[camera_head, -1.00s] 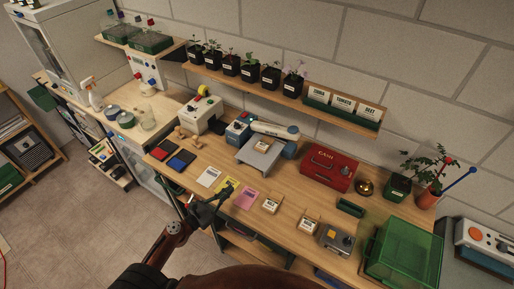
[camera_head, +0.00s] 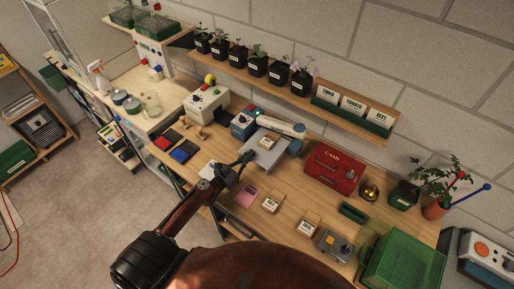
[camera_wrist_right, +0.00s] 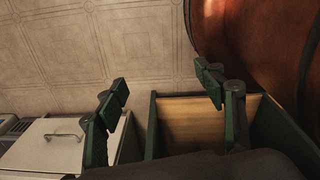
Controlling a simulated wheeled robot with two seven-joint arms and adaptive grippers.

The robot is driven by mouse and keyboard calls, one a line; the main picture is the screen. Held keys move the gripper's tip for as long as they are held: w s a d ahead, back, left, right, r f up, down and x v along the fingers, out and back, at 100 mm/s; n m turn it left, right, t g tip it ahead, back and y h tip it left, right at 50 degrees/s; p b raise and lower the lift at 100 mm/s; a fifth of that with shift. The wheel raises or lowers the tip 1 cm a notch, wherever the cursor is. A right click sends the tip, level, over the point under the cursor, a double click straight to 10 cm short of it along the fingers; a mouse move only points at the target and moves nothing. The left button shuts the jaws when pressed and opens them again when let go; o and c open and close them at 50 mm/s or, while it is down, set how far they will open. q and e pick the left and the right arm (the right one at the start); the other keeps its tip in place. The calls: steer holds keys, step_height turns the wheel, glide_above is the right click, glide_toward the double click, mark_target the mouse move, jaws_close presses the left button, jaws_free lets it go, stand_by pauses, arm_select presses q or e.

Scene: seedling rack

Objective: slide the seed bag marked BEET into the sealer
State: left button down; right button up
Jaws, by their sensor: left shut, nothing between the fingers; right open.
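On the wall shelf, a white packet in the rack's right slot (camera_head: 381,117) seems to read BEET. A long white arm (camera_head: 281,126) with blue ends lies behind the grey plate; this looks like the sealer. My left gripper (camera_head: 247,157) is shut and empty, at the plate's left edge. My right gripper (camera_wrist_right: 165,90) is open and empty, away from the bags.
A red cash box (camera_head: 334,168), a brass bell (camera_head: 369,191) and a green crate (camera_head: 403,262) stand to the right. A white machine (camera_head: 207,102) and a blue box (camera_head: 243,123) stand to the left. A pink card (camera_head: 246,195) lies near the front edge.

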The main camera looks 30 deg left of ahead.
mark_target(260, 148)
arm_select(q)
steer(key=w, duration=0.3)
steer(key=shift+w+d, duration=0.3)
steer(key=shift+w, duration=0.4)
steer(key=shift+w+d, duration=0.1)
steer(key=shift+w+d+r+p, duration=0.15)
steer(key=shift+w+p, duration=0.3)
steer(key=shift+w, duration=0.8)
arm_select(e)
steer(key=shift+w+r, duration=0.55)
steer(key=shift+w, duration=0.25)
